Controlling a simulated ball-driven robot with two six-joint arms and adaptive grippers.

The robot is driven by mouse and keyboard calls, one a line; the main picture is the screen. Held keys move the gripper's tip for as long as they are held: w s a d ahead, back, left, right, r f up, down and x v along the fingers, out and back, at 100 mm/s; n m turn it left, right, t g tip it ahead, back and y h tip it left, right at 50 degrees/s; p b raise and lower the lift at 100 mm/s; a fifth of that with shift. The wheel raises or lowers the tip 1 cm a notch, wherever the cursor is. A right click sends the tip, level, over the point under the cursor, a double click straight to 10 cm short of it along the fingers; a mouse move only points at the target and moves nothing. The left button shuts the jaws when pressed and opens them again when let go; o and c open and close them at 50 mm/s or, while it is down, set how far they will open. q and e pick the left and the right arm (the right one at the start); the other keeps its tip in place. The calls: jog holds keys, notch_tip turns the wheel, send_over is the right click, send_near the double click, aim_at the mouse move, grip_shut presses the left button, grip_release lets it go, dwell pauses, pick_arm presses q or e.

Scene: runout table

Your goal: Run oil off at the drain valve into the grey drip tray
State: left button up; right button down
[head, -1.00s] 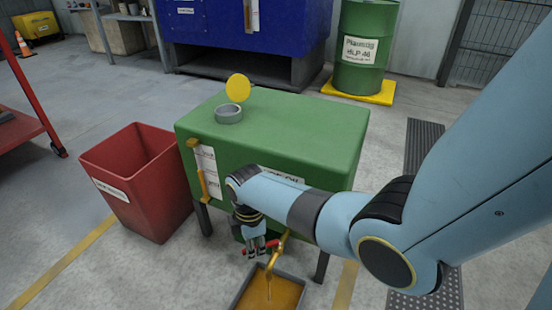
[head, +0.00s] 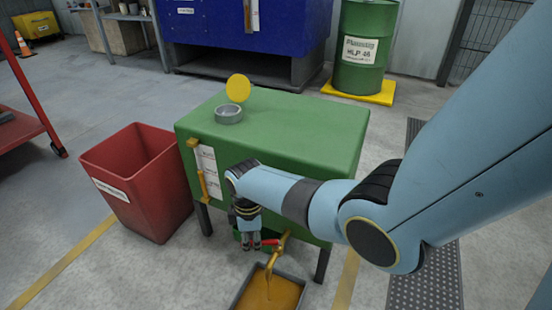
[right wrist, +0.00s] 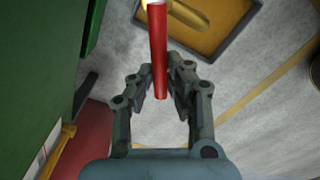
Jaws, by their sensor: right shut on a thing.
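The drain valve (head: 281,246) is a brass tap low on the front of the green tank (head: 300,130). Its red lever (head: 268,242) also shows in the right wrist view (right wrist: 158,45), running between my fingers. My right gripper (head: 256,244) is shut on the lever's end; it shows in the right wrist view (right wrist: 159,88) too. A thin stream of amber oil (head: 268,284) falls from the spout into the grey drip tray (head: 241,290). Oil covers the visible tray floor. The tray's front is cut off by the picture edge. My left gripper is out of view.
A red bin (head: 140,185) stands left of the tank. The tank's filler neck (head: 229,114) has a raised yellow cap (head: 238,88). A sight gauge (head: 201,172) is on its front left. A green drum (head: 365,45) stands behind on a yellow pallet (head: 358,92).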

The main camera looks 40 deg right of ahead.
jog(key=shift+w+d+r, duration=0.1)
jog(key=shift+w+d, duration=0.1)
jog(key=shift+d, duration=0.1)
jog(key=shift+w+d+m, duration=0.3)
jog(key=shift+d+m, duration=0.05)
jog(key=shift+m, duration=0.55)
jog(key=shift+w+d+m, duration=0.3)
jog(key=shift+m, duration=0.6)
jog(key=shift+w+d+m, duration=0.2)
jog(key=shift+d+m, duration=0.3)
jog(key=shift+m, duration=0.4)
jog(key=c, duration=1.4)
grip_release()
jog(key=shift+c, duration=0.2)
jog(key=shift+o, duration=0.2)
jog(key=shift+a+r, duration=0.1)
